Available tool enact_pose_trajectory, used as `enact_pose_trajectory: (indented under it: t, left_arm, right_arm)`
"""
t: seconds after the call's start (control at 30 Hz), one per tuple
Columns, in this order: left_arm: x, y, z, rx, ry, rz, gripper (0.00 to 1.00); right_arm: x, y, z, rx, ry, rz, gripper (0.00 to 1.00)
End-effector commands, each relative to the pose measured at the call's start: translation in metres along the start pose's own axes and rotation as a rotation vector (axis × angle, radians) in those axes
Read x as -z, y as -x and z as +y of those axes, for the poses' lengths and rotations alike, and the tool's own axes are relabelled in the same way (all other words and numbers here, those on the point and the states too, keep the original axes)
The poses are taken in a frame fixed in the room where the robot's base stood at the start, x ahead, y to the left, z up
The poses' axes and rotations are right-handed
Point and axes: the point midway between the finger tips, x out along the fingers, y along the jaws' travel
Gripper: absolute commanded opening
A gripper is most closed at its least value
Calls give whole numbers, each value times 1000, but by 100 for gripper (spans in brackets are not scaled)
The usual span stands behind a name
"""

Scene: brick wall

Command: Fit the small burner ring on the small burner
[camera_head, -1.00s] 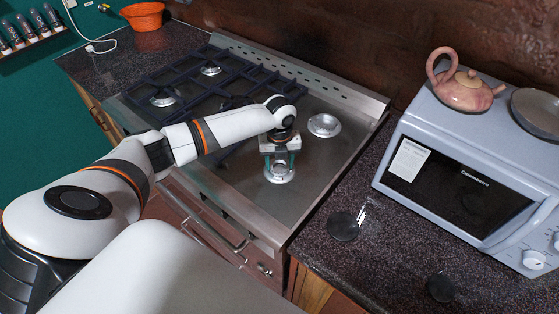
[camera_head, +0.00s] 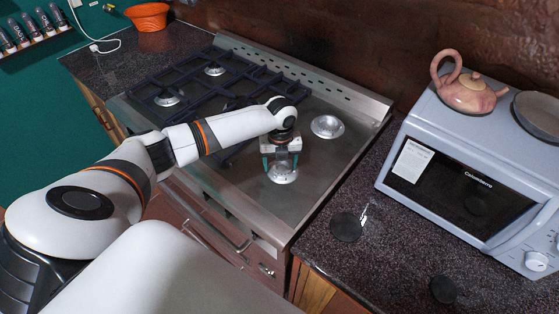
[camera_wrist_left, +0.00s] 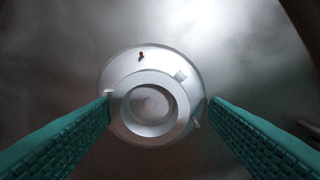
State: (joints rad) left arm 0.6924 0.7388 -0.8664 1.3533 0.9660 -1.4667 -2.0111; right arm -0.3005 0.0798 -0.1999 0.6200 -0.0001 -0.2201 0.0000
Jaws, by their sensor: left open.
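My left gripper (camera_head: 281,163) is open over the front right burner (camera_head: 283,175) of the stove. In the left wrist view its two teal fingers (camera_wrist_left: 155,108) stand on either side of this silver burner (camera_wrist_left: 122,78), apart from each other. A pale round ring (camera_wrist_left: 151,128) with an open centre shows at the middle of the burner, between the fingers and not gripped. It looks like the small burner ring; I cannot tell whether it is fully seated. A second, bare silver burner (camera_head: 327,126) is behind and to the right. My right gripper is not in view.
Dark grates (camera_head: 185,88) cover the stove's left part. Two dark discs (camera_head: 345,226) (camera_head: 443,289) lie on the right counter. A microwave (camera_head: 455,185) with a teapot (camera_head: 467,92) on top stands at right. An orange bowl (camera_head: 149,17) sits at the back left.

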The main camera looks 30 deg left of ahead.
Motion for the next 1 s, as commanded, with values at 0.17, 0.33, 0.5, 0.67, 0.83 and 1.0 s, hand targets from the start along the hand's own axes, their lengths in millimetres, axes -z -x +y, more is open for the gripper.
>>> enact_pose_trajectory:
  t: [0.17,0.33,0.5,0.67,0.83,1.0]
  left_arm:
    - [-8,-8,3,0,-11,-15,79]
    - [-8,-8,3,-2,-11,-15,79]
    - [-8,5,3,-5,-11,-12,79]
    - [-5,39,0,-6,-7,-2,79]
    - [-4,78,-3,-6,-3,3,79]
    - [-4,108,-5,-6,1,5,79]
  right_arm:
    - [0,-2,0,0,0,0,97]
    - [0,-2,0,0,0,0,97]
    - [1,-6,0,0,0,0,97]
    - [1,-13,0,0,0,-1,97]
    - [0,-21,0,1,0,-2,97]
    - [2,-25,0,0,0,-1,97]
